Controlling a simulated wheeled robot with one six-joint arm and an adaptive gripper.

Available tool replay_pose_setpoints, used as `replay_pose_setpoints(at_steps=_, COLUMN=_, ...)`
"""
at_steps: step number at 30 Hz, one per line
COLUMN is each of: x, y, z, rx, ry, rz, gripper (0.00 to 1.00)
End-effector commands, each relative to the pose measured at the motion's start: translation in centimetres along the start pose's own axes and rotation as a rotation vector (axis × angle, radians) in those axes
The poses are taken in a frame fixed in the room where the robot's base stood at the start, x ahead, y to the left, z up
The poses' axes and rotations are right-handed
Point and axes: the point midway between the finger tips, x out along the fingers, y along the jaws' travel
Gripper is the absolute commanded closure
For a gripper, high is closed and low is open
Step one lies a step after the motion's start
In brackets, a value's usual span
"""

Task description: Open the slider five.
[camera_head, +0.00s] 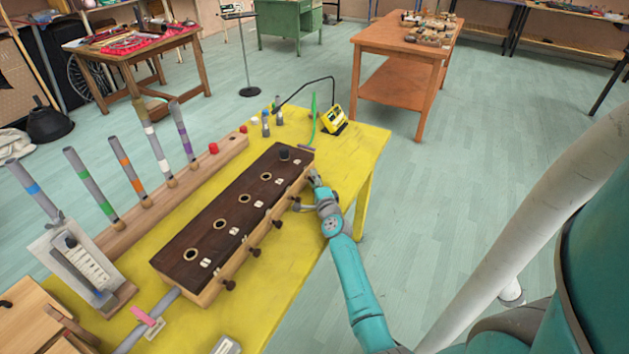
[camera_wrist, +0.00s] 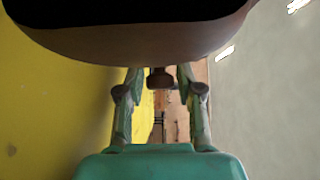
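The long wooden box (camera_head: 228,215) has a dark top with a row of round holes, and several dark slider knobs stick out of its right side. Nearer knobs (camera_head: 229,285) and (camera_head: 255,253) show clearly in the head view. My gripper (camera_head: 317,180) is at the far right end of this side, where it covers the knob there. In the wrist view, my gripper (camera_wrist: 160,84) is open, with one finger on each side of a dark brown knob (camera_wrist: 160,77). Gaps show between the knob and both fingers. A large rounded dark shape hides the top of that view.
The box stands on a yellow table (camera_head: 290,290). Left of it is a wooden rail (camera_head: 130,235) with several upright banded tubes. A yellow device (camera_head: 334,120) and small bottles (camera_head: 265,125) are behind the box. Open floor (camera_head: 440,220) lies to the right.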

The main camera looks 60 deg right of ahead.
Motion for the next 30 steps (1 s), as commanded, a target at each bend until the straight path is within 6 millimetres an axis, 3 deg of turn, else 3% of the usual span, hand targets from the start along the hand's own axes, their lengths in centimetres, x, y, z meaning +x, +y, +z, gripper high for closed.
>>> replay_pose_setpoints(at_steps=4, x=0.0, y=0.0, z=0.0, rx=0.0, ry=0.0, rz=0.0, gripper=0.67)
replay_pose_setpoints(at_steps=8, x=0.0, y=0.0, z=0.0, rx=0.0, ry=0.0, rz=0.0, gripper=0.99)
replay_pose_setpoints(at_steps=14, x=-0.1, y=0.0, z=0.0, rx=0.0, ry=0.0, rz=0.001, gripper=1.0)
replay_pose_setpoints(at_steps=22, x=-2.0, y=0.2, z=-1.9, rx=0.001, ry=0.002, rz=0.002, gripper=1.0)
replay_pose_setpoints(at_steps=30, x=-2.1, y=0.1, z=-2.1, rx=0.0, ry=0.0, rz=0.002, gripper=1.0)
